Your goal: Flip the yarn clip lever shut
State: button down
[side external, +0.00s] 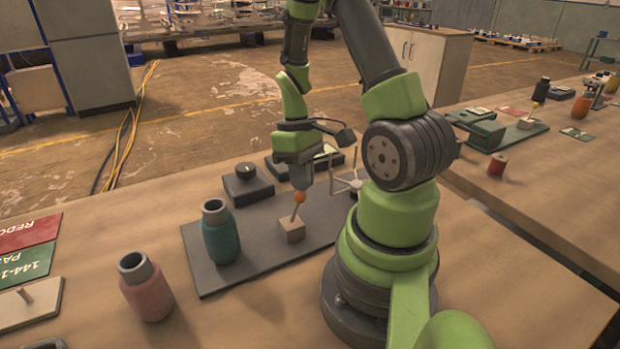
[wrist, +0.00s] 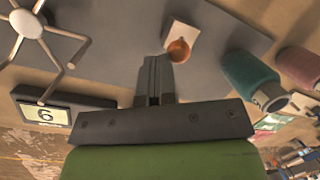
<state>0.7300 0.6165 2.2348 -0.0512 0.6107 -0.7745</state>
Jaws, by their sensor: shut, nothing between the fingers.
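The yarn clip is a small wooden block (side external: 292,231) on the dark grey plate (side external: 255,262), with a lever (side external: 299,199) ending in an orange ball. In the side view the lever stands up with a slight lean to the right. The wrist view shows the orange ball (wrist: 178,50) over the pale block (wrist: 184,34), just right of the fingertips. My gripper (side external: 301,183) points down close above the ball, fingers shut and empty. Whether a fingertip touches the ball I cannot tell. It also shows in the wrist view (wrist: 155,62).
A teal yarn spool (side external: 221,236) stands on the plate left of the clip; a pink one (side external: 146,289) stands off it, nearer. A black knob box (side external: 247,184) lies behind. A white pronged holder (side external: 346,184) stands right. A display reading 6 (wrist: 44,114) shows in the wrist view.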

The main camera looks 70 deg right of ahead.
jog(key=w+a+g+h, duration=0.3)
jog(key=g, duration=0.1)
jog(key=shift+r+m+h, duration=0.35)
jog(key=shift+m+h, duration=0.05)
jog(key=shift+r, duration=0.1)
jog(key=shift+r, duration=0.7)
